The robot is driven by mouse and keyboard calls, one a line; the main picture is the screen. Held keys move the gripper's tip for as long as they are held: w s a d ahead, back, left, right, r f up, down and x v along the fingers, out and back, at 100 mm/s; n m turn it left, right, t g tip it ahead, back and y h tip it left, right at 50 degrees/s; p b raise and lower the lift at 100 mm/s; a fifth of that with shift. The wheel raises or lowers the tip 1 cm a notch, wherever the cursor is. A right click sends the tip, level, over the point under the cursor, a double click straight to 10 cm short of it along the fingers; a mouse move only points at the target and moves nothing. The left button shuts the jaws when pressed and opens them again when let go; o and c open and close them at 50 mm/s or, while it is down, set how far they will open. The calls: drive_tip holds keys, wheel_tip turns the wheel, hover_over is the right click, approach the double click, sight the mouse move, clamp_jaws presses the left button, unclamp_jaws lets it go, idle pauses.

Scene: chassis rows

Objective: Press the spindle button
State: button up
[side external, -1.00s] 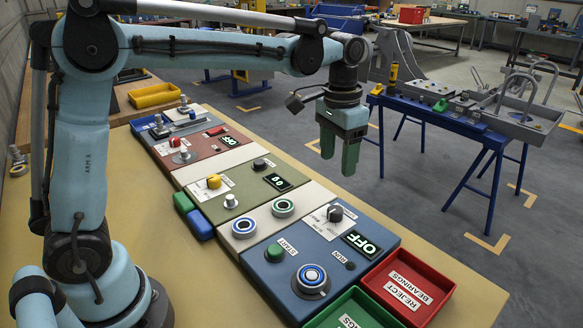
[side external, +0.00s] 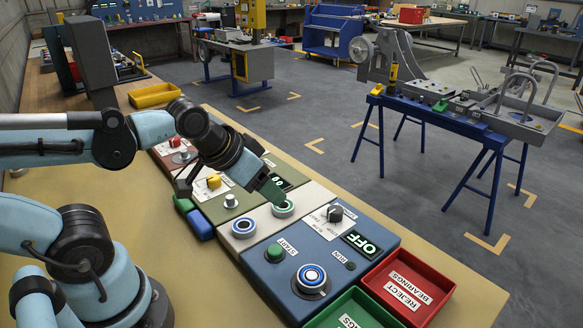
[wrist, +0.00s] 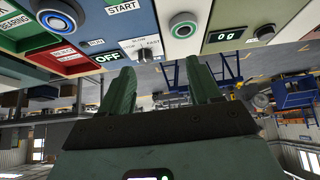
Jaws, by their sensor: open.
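No label I can read says "spindle". The blue panel (side external: 327,247) has a green START button (side external: 274,252), a large blue-ringed button (side external: 311,278), a black knob (side external: 335,213) and an OFF display (side external: 362,243). The cream panel beside it has two ringed buttons, a near one (side external: 243,227) and a far one (side external: 283,208). My gripper (side external: 275,196) is open and empty, tilted above the far ringed button and partly hiding it. In the wrist view its green fingers (wrist: 160,76) are spread, with the blue-ringed button (wrist: 58,14) at the upper left.
A red REJECT BEARINGS tray (side external: 408,285) and a green tray (side external: 352,312) sit at the panel's right end. A green panel (side external: 218,205) with a yellow knob (side external: 214,181) lies to the left.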

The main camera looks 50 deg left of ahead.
drive_tip(key=shift+s+f, duration=0.15)
drive_tip(key=shift+c, duration=0.3)
drive_tip(key=c, duration=0.5)
drive_tip(key=shift+d+r+n+g, duration=0.15)
drive_tip(key=shift+r+n+g, duration=0.05)
drive_tip(key=shift+n, duration=0.4)
drive_tip(key=shift+d+r+n+g, duration=0.15)
drive_tip(key=shift+r+n+g, duration=0.05)
drive_tip(key=shift+n, duration=0.4)
drive_tip(key=c, duration=0.5)
drive_tip(key=shift+d+r+n+g, duration=0.2)
drive_tip(key=shift+n+g, duration=0.1)
drive_tip(key=shift+n, duration=0.4)
clamp_jaws()
drive_tip(key=d+r+n+g, duration=0.1)
drive_tip(key=n+g, duration=0.1)
drive_tip(key=n, duration=0.2)
drive_tip(key=d+r+n+g, duration=0.1)
drive_tip(key=n, duration=0.4)
drive_tip(key=d+r+n+g, duration=0.1)
drive_tip(key=r+n+g, duration=0.1)
drive_tip(key=n, duration=0.3)
drive_tip(key=shift+s+d+r+g, duration=0.1)
drive_tip(key=shift+s+d+g, duration=0.2)
drive_tip(key=shift+s, duration=0.1)
